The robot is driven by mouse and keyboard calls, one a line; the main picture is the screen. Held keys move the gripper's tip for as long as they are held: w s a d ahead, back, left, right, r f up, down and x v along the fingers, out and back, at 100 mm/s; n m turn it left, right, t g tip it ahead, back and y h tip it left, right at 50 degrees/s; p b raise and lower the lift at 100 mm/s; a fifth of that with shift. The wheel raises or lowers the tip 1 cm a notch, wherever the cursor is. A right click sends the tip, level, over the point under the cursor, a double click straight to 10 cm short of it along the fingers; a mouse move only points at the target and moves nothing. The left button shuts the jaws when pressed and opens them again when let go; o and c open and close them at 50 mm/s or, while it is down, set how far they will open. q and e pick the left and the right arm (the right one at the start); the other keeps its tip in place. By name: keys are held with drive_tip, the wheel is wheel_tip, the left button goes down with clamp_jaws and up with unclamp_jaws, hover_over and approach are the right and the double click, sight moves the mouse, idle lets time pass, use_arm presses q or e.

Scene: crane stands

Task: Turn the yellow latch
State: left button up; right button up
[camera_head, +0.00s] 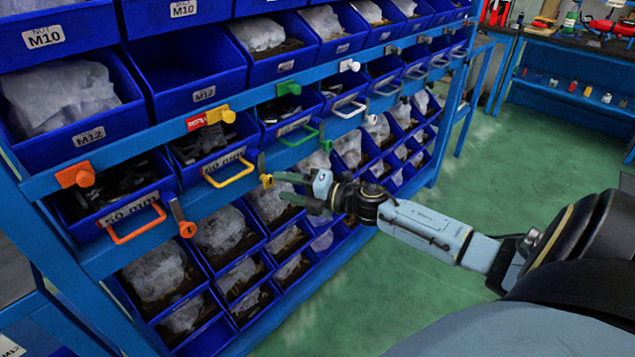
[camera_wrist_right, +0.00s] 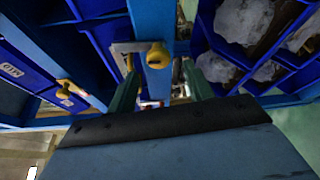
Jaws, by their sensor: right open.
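The yellow latch (camera_head: 267,181) is a small grey plate with a round yellow knob on the blue rail, just right of the drawer with the yellow handle (camera_head: 230,173). In the right wrist view the knob of the yellow latch (camera_wrist_right: 157,56) is ahead, between the lines of the two fingers, with its grey plate extending to the left. My right gripper (camera_head: 281,188) is open, its two green fingers pointing at the knob; I cannot tell whether they touch it. It also shows in the right wrist view (camera_wrist_right: 160,90). My left gripper is not in view.
A similar latch with an orange knob (camera_head: 187,229) is on the rail to the left. The orange (camera_head: 132,223), green (camera_head: 299,136) and white (camera_head: 349,108) handles stick out nearby. Blue bins stand above and below the rail. The green floor (camera_head: 500,180) to the right is open.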

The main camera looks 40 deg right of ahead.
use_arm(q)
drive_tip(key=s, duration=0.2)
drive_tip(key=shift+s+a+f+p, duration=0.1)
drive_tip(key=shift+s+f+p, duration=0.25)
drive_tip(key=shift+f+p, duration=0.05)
use_arm(e)
drive_tip(key=v, duration=0.8)
drive_tip(key=shift+s, duration=0.2)
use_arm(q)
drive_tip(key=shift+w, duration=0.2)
use_arm(e)
drive_tip(key=shift+d, duration=0.1)
